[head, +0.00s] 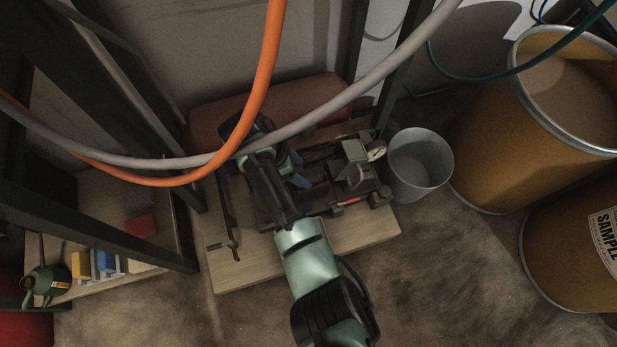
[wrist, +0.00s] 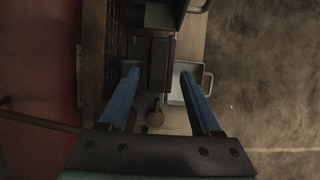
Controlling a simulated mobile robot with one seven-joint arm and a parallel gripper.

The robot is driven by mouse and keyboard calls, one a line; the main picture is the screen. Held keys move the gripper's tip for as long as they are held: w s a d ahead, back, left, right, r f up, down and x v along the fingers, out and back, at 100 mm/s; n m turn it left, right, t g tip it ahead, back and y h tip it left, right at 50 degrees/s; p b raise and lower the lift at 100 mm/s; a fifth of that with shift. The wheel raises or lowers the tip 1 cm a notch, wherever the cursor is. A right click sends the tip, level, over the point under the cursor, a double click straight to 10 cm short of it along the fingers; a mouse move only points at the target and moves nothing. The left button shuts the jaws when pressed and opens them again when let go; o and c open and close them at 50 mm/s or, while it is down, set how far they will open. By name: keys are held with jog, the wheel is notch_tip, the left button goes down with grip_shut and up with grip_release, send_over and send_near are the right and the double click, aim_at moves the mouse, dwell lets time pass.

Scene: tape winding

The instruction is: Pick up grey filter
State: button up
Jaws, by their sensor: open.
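My gripper (wrist: 159,75) is open in the wrist view, its two blue fingers spread apart with nothing held. Between and beyond the fingertips is a dark grey block (wrist: 161,62). A pale grey tray-like part with a handle (wrist: 206,82) is behind and beside the right finger. I cannot tell which of these, if either, is the grey filter. In the head view my arm reaches over the cluttered wooden board, and blue parts of the gripper show only partly beside it. The arm hides part of the board.
The wooden board (head: 360,238) carries a grey-green box (head: 354,153), a round gauge (head: 376,151) and dark machine parts. A grey bucket (head: 420,165) stands right of it, then large brown drums (head: 490,140). A red cylinder (head: 215,115) lies behind. An orange hose (head: 268,80) and grey pipe (head: 340,100) cross above.

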aim_at(307, 174)
jog(key=b+x, duration=0.3)
jog(key=x, duration=0.2)
jog(key=shift+w+b, duration=0.1)
jog(key=shift+b, duration=0.25)
jog(key=shift+r, duration=0.15)
grip_shut()
